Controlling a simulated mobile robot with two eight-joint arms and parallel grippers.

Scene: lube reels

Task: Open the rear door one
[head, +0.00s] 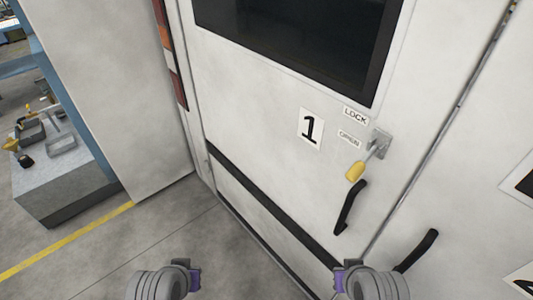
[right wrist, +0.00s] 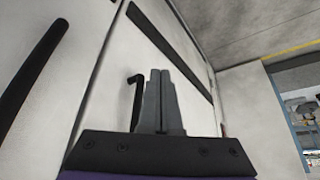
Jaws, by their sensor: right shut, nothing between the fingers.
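The rear door one (head: 260,120) is a white panel with a dark window and a "1" label (head: 311,129); it looks closed. A latch lever with a yellow grip (head: 355,172) hangs down to the left from its metal bracket, below the "LOCK" and "OPEN" labels. A black pull handle (head: 349,207) sits below the lever. In the right wrist view my right gripper (right wrist: 160,76) is shut and empty, pointing along the door; a black handle (right wrist: 133,90) shows just left of its fingers. In the head view only my arm links show at the bottom; my left gripper's fingers are out of view.
A neighbouring white panel with a black handle (head: 417,251) lies right of the door seam (head: 440,145). A grey workbench (head: 75,178) with tools stands at the left. The concrete floor (head: 120,245) before the door is clear, with a yellow line.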

